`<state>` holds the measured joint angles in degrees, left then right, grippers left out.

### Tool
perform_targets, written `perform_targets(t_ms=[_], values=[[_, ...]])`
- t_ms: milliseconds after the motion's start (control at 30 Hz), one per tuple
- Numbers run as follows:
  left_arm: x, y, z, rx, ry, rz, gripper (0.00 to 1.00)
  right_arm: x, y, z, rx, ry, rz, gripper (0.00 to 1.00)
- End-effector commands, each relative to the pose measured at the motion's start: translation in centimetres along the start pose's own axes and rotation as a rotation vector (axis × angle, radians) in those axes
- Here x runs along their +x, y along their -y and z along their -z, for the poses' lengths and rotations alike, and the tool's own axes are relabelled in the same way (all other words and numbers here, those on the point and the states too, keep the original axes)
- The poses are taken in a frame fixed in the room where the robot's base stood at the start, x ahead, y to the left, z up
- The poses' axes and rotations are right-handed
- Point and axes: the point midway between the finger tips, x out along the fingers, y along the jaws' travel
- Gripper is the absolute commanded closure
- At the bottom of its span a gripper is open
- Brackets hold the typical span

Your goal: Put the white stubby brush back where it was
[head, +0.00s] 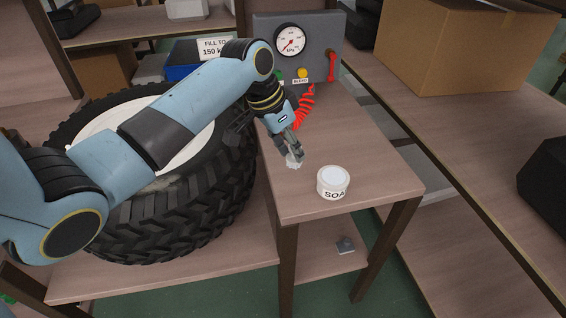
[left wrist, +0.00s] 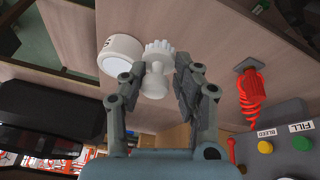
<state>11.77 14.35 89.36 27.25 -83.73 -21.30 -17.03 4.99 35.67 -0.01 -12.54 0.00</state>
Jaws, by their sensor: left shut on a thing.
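The white stubby brush (left wrist: 157,66) is between the fingers of my left gripper (left wrist: 161,85) in the left wrist view, with its bristle end pointing away from the gripper. In the head view my left gripper (head: 291,149) is over the small side table, shut on the brush (head: 294,161), of which only a small white part shows. The brush is close to the wooden top; I cannot tell whether it touches. A white tub marked SOAP (head: 333,183) stands to its right, and it also shows beside the brush in the left wrist view (left wrist: 119,54). My right gripper is not in view.
A gauge panel (head: 318,62) with a red coiled hose (head: 303,108) stands at the table's back. A large tyre (head: 228,180) lies at the left. A cardboard box (head: 460,52) is on the right shelf. The tabletop (head: 375,160) right of the tub is clear.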

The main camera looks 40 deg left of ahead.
Motion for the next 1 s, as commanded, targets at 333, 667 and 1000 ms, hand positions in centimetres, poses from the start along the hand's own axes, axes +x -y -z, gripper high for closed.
perform_targets(t_ms=[333,667,1000], values=[[2.3,2.3,-2.0,-0.001,0.0,-0.003,1.0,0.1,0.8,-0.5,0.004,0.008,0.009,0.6],[4.5,2.5,-2.8,0.001,-0.002,0.0,1.0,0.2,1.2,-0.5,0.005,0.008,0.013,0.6],[4.7,2.5,-2.9,0.001,-0.001,0.0,0.54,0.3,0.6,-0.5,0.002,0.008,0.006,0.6]])
